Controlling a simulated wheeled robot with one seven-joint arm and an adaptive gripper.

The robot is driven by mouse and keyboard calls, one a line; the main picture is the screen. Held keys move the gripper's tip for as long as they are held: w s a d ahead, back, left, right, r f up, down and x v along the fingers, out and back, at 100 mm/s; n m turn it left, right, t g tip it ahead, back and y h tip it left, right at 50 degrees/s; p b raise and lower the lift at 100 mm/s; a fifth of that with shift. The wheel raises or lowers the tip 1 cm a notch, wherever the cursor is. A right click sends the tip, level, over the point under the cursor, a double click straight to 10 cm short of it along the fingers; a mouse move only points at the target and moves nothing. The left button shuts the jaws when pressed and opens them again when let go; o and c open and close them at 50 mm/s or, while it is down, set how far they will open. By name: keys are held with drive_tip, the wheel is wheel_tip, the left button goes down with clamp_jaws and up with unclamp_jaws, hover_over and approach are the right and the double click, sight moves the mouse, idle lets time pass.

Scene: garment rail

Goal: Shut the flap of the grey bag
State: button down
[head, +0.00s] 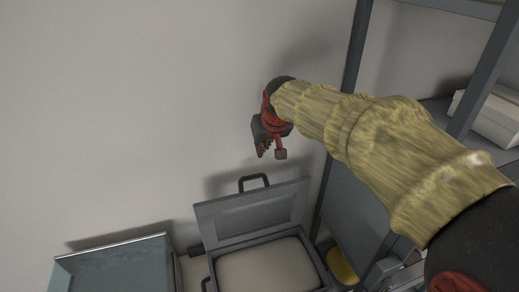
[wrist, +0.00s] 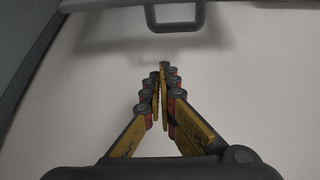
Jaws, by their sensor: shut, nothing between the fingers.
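The grey bag (head: 212,280) is in the head view at the bottom centre, and its lower part is cut off by the picture's edge. Its flap (head: 250,214) stands up, open, at the back, with a dark handle (head: 254,181) on its top edge. A pale beige filling (head: 265,268) shows in the bag's mouth. My gripper (head: 269,154) hangs above the flap in the picture, apart from it and empty. In the wrist view my gripper (wrist: 161,72) has its fingers together, holding nothing. The handle also shows in the wrist view (wrist: 178,27), beyond the fingertips.
An open blue-grey bin (head: 112,268) stands left of the bag. A grey rack post (head: 354,50) and shelving rise on the right, with a white box (head: 490,115) on a shelf. A yellow object (head: 343,266) lies right of the bag. The wall at left is bare.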

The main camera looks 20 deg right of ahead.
drive_tip(key=x, duration=0.3)
drive_tip(key=w+p+x, duration=0.1)
drive_tip(key=x, duration=0.2)
drive_tip(key=r+p+x, duration=0.1)
drive_tip(key=x, duration=0.3)
drive_tip(key=shift+w, duration=0.15)
drive_tip(key=s, duration=0.1)
drive_tip(key=s+f, duration=0.1)
drive_tip(key=s, duration=0.1)
drive_tip(key=shift+s+p, duration=0.3)
drive_tip(key=shift+s, duration=0.05)
drive_tip(key=shift+s, duration=0.1)
drive_tip(key=shift+f+b, duration=0.1)
drive_tip(key=shift+b, duration=0.25)
